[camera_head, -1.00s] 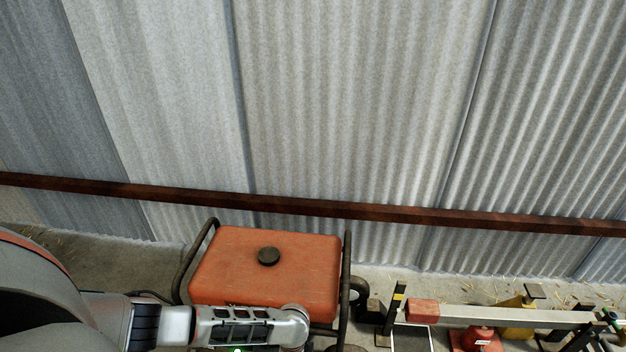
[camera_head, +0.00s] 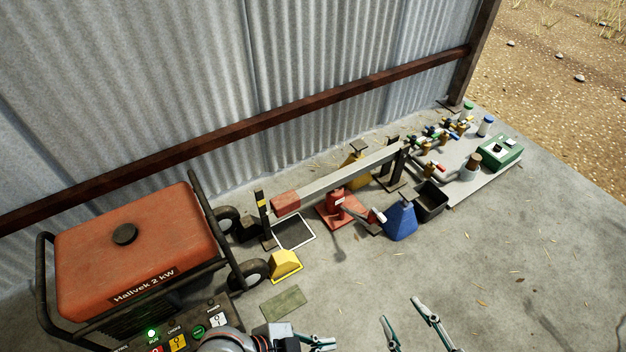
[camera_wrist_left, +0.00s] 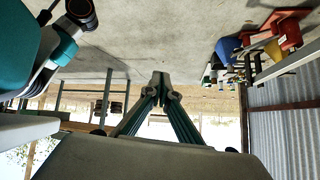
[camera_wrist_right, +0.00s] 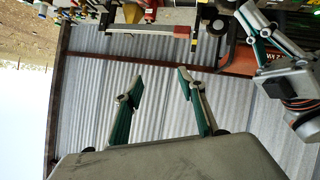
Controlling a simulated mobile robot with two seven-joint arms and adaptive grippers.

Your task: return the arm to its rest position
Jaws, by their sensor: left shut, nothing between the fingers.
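My left gripper (camera_head: 326,342) shows at the bottom edge of the head view, right of the generator's panel. In the left wrist view its fingers (camera_wrist_left: 162,82) meet at the tips, shut with nothing between them. My right gripper (camera_head: 401,310) reaches up from the bottom edge, to the right of the left one. In the right wrist view its fingers (camera_wrist_right: 151,76) stand apart, open and empty. Most of both arms is out of the head view.
An orange generator (camera_head: 140,240) stands at the left by the corrugated wall. The concrete at right is mostly clear.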

